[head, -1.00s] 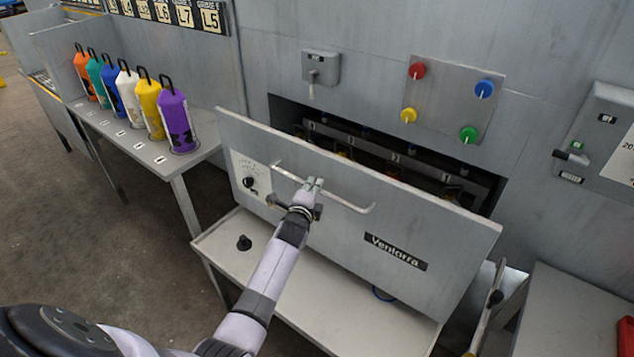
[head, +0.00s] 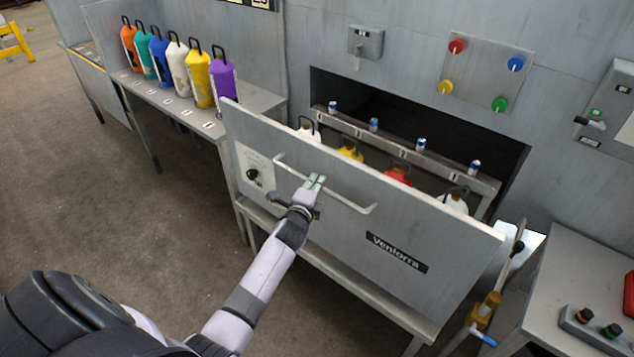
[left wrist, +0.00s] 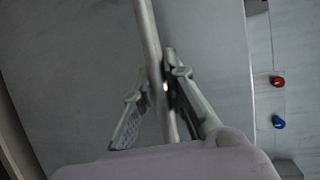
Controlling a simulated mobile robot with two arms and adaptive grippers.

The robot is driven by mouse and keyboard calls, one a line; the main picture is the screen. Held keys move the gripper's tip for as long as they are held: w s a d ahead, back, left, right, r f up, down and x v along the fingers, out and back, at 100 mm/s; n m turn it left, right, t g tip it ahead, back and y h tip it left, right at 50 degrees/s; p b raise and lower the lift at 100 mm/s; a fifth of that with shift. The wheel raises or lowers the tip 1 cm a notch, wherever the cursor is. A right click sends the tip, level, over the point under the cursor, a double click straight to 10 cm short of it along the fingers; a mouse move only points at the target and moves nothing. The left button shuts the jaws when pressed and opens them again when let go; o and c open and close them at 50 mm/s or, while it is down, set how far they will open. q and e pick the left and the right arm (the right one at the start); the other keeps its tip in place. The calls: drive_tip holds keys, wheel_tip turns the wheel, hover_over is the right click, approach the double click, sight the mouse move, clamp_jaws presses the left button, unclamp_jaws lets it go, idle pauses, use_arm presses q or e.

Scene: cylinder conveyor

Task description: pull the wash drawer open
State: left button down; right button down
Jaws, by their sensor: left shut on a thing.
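The wash drawer (head: 330,205) has a grey front with a "Ventorra" label and stands pulled out from its opening in the grey wall. Its bar handle (head: 350,204) runs across the upper front. My left gripper (head: 315,182) is shut on the handle. In the left wrist view the handle (left wrist: 150,45) passes between the two fingers (left wrist: 160,100). Inside the drawer I see the tops of white, yellow and red bottles (head: 398,174), mostly hidden by the front. My right gripper is not in view.
Several coloured bottles (head: 178,66) stand on a side table at the left. A panel with coloured knobs (head: 485,75) is on the wall above the drawer. At the right is a table with a button box (head: 597,330). Open floor lies at the lower left.

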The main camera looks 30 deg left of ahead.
use_arm(q)
drive_tip(key=shift+s, duration=0.2)
drive_tip(key=c, duration=1.6)
unclamp_jaws()
drive_tip(key=shift+s, duration=0.1)
drive_tip(key=v, duration=1.1)
drive_tip(key=shift+s, duration=0.4)
drive_tip(key=shift+d, duration=0.15)
